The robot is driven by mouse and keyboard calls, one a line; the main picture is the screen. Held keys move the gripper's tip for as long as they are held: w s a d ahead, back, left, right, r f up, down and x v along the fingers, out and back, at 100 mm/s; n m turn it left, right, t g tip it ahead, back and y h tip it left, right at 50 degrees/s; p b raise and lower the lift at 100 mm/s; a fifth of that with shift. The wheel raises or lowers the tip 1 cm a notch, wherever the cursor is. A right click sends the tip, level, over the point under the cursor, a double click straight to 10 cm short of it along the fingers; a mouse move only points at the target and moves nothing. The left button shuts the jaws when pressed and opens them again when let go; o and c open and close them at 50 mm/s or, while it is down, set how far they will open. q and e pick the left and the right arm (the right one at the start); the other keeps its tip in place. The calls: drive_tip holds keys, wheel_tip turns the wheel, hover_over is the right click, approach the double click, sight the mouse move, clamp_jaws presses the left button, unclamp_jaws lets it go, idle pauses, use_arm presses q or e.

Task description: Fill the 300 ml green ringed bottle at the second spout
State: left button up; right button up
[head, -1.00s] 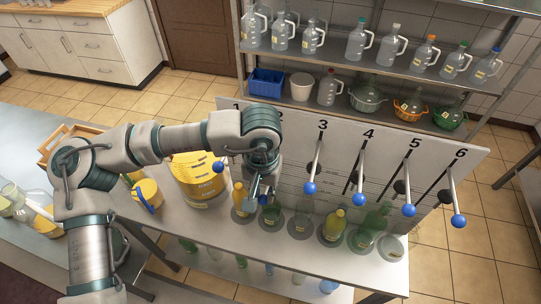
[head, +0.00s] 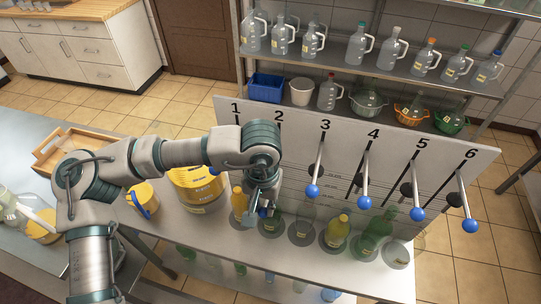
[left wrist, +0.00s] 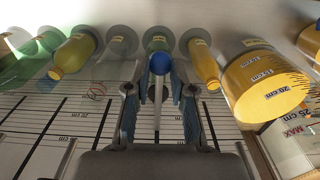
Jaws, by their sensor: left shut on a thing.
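A green bottle (head: 271,224) stands on the counter under the panel's number 2, partly hidden by my left gripper; it also shows in the left wrist view (left wrist: 157,39). I cannot make out its ring, its size or its fill level. My left gripper (head: 264,206) is above it and in front of the panel. In the left wrist view my left gripper (left wrist: 158,88) is shut on the second spout's lever, with its blue knob (left wrist: 160,64) between the fingertips. The spout itself is hidden. My right gripper is not in view.
Yellow (head: 240,204), clear (head: 301,230) and other bottles stand along the counter. Levers hang from the numbered panel (head: 345,150), close to the right of my gripper. A big yellow container (head: 200,190) and a yellow jug (head: 143,198) stand left. A shelf of bottles is behind.

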use_arm(q)
drive_tip(key=shift+f, duration=0.1)
clamp_jaws()
drive_tip(key=shift+f+b, duration=0.4)
drive_tip(key=shift+b, duration=0.05)
idle(2.8)
